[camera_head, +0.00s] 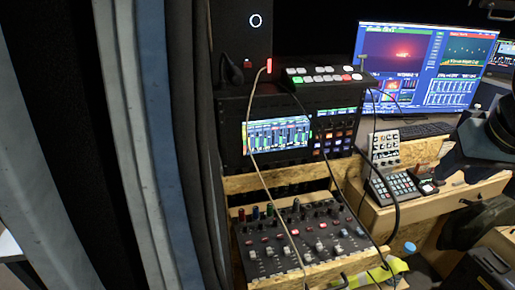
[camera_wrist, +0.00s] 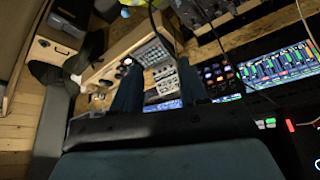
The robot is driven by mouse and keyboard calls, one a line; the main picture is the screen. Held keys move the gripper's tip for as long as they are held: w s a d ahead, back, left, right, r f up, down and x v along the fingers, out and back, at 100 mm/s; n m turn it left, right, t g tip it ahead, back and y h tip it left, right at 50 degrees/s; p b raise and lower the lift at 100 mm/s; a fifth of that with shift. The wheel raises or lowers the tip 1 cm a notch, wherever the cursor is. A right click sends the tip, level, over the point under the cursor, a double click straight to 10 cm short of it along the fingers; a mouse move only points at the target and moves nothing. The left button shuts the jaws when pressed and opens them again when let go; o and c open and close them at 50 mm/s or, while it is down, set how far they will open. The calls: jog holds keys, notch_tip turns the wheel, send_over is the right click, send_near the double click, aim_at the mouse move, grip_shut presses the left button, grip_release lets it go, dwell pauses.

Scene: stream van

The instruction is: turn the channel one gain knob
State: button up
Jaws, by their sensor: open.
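A dark audio mixer panel (camera_head: 300,238) with rows of knobs and faders sits in a wooden frame in the head view. Small knobs with coloured caps (camera_head: 262,212) stand along its back left edge. I cannot tell which of them is the channel one gain knob. My gripper (camera_wrist: 158,65) shows in the wrist view as two dark fingers spread apart, open with nothing between them. Beyond the fingers lie a keypad unit (camera_wrist: 153,51) and a small light-coloured mixer (camera_wrist: 166,79).
A rack unit with a lit screen (camera_head: 277,136) stands behind the panel, with a button switcher (camera_head: 325,77) above it. Thin cables (camera_head: 264,185) hang across the panel. A large monitor (camera_head: 425,65) and a wooden desk (camera_head: 450,192) are at the right.

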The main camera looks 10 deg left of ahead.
jog(key=shift+w, duration=0.1)
jog(key=w+a+f+n+g+y, duration=0.1)
jog(key=w+a+f+g, duration=0.1)
jog(key=w+a, duration=0.6)
jog(key=n+g+h, duration=0.1)
jog(key=n+g, duration=0.2)
jog(key=g, duration=0.1)
send_over(246, 225)
notch_tip(246, 225, down, 19)
notch_tip(246, 225, down, 13)
jog(key=shift+f, duration=0.1)
jog(key=shift+c, duration=0.2)
grip_shut()
